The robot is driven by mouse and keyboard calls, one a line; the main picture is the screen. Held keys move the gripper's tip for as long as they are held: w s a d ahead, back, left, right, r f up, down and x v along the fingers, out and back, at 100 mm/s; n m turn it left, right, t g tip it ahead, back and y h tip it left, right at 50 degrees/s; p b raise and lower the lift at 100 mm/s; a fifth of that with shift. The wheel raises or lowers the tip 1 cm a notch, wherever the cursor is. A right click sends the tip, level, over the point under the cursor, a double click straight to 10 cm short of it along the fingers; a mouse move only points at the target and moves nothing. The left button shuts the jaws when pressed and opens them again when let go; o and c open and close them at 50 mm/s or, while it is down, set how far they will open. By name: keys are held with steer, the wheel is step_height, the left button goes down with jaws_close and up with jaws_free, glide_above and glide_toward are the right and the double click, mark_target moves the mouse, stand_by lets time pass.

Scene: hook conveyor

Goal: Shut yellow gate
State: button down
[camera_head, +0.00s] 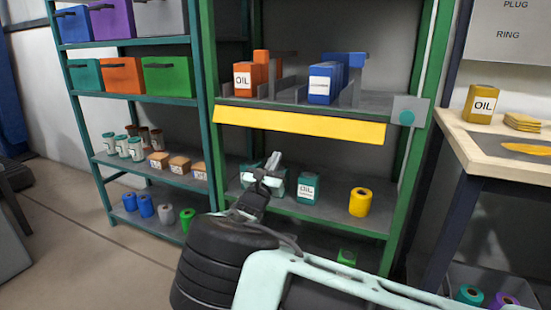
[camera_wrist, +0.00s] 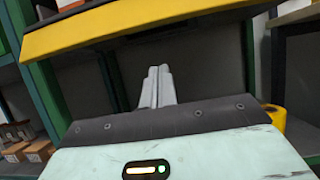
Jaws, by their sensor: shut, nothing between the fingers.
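The yellow gate (camera_head: 300,125) is a long flat bar across the front of the upper shelf of the green rack, and it tilts down a little to the right. In the wrist view the yellow gate (camera_wrist: 140,25) spans the top of the picture, above and beyond my fingers. My gripper (camera_head: 275,160) is in front of the rack, lower than the gate and left of its middle. Its fingers (camera_wrist: 157,88) are together with nothing between them, and appear apart from the gate. Whether the gate is latched cannot be told.
Orange (camera_head: 250,78) and blue (camera_head: 322,84) oil containers stand behind the gate. A grey plate with a teal disc (camera_head: 407,117) is at the gate's right end. Teal oil containers (camera_head: 308,188) and a yellow roll (camera_head: 360,202) stand on the shelf below. A wooden table (camera_head: 510,145) stands at right.

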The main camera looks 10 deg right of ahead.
mark_target(292, 123)
steer(key=w+d+r+b, duration=0.2)
steer(key=w+r, duration=0.1)
steer(key=r, duration=0.2)
steer(key=shift+w+d+r, duration=0.2)
steer(key=shift+w+d, duration=0.05)
steer(key=shift+d, duration=0.15)
steer(key=shift+r, duration=0.1)
stand_by(0.3)
steer(key=shift+s+a+p, duration=0.15)
steer(key=shift+s+p, duration=0.05)
steer(key=shift+p, duration=0.5)
steer(key=shift+r+g+p, duration=0.15)
steer(key=shift+g+p, duration=0.15)
steer(key=shift+s+a+y, duration=0.1)
steer(key=shift+y, duration=0.2)
